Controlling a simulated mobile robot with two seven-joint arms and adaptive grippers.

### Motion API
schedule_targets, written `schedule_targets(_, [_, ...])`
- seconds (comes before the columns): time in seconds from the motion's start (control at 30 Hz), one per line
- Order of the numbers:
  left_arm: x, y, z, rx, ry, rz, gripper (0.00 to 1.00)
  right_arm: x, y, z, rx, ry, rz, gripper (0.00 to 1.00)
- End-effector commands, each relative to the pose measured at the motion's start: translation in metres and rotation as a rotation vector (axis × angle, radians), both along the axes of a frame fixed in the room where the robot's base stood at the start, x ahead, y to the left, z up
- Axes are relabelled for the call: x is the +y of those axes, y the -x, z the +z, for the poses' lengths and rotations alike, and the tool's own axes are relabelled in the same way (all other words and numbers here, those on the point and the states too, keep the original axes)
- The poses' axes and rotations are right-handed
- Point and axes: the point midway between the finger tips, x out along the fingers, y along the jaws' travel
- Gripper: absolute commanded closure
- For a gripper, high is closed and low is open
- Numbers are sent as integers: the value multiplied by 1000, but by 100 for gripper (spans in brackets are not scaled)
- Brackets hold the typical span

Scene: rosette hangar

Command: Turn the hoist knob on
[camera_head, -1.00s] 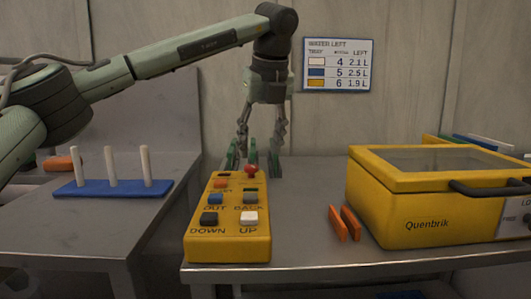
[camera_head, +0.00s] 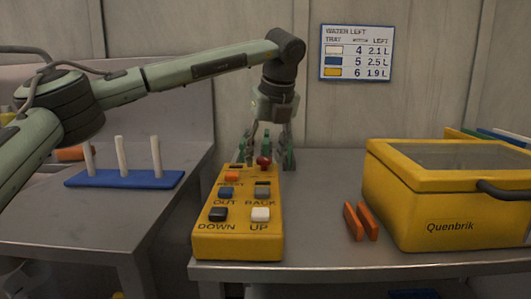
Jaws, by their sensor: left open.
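A yellow control box (camera_head: 238,240) with several buttons lies on the metal bench, its labels including OUT, BACK, DOWN and UP. A red knob (camera_head: 264,161) sits at its far end; I take it for the hoist knob, though its own label is too small to read. My left gripper (camera_head: 268,160) points down at that far end, with its fingers open. The fingers stand around or just behind the knob; I cannot tell whether they touch it. Which way the knob is set cannot be told. My right gripper is not in view.
A yellow Quenbrik box (camera_head: 445,213) with a dark handle stands at right. Two orange pieces (camera_head: 360,222) stand between it and the control box. A blue rack (camera_head: 124,179) with white pegs is on the left bench. A wall sign (camera_head: 357,53) hangs behind.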

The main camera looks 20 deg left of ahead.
Motion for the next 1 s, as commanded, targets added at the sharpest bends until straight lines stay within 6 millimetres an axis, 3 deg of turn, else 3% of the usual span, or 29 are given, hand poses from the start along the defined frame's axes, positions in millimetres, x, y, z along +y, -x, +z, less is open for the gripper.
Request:
schedule_targets(0.13, [0, 0, 0, 0, 0, 0, 51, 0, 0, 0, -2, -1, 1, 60])
schedule_targets(0.5, [0, 0, 1, 0, 0, -1, 97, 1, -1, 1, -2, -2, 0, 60])
schedule_targets(0.87, [0, 1, 0, -1, 1, -60, 99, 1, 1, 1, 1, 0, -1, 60])
schedule_targets(1.0, [1, 1, -1, -2, 3, -139, 99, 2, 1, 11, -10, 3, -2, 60])
